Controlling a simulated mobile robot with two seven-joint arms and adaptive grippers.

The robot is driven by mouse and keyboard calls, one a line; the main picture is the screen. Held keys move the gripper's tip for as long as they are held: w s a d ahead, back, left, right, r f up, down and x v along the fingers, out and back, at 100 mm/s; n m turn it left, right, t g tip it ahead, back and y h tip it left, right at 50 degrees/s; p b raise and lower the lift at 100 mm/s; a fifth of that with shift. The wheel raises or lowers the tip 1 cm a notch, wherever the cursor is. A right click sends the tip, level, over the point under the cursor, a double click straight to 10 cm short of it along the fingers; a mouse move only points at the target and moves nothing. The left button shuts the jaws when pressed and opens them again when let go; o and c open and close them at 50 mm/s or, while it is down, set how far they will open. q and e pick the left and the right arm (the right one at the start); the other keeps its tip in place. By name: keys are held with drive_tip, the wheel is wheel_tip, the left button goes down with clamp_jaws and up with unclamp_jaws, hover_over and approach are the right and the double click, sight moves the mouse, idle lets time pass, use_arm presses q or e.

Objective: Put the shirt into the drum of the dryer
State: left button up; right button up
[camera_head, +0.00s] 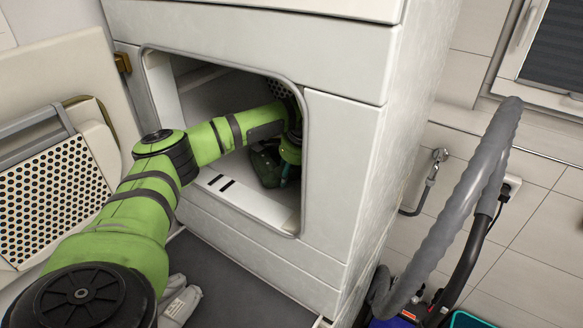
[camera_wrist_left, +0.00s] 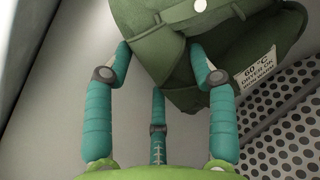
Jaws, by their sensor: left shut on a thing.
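The dryer (camera_head: 345,150) is a white cabinet with a squarish opening, and its door (camera_head: 52,195) stands open at the left. My left arm reaches through the opening. My left gripper (camera_head: 287,168) is inside, partly hidden by its own wrist and the shadow. The dark green shirt (camera_head: 264,166) hangs bunched at the gripper, inside the opening. In the left wrist view, the gripper's teal fingers (camera_wrist_left: 162,58) are shut on the green shirt (camera_wrist_left: 170,40), which shows a white button and a white label. Perforated drum metal (camera_wrist_left: 290,130) is at the right there. My right gripper is not in view.
The opening's right edge (camera_head: 303,160) is close to my left wrist. A grey hose (camera_head: 470,190) and a cleaning machine stand to the right of the cabinet. A dark surface (camera_head: 235,285) lies below the opening.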

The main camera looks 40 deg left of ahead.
use_arm(q)
drive_tip(key=shift+a+f, duration=0.2)
drive_tip(key=shift+f, duration=0.15)
drive_tip(key=shift+a, duration=0.1)
drive_tip(key=shift+f, duration=0.6)
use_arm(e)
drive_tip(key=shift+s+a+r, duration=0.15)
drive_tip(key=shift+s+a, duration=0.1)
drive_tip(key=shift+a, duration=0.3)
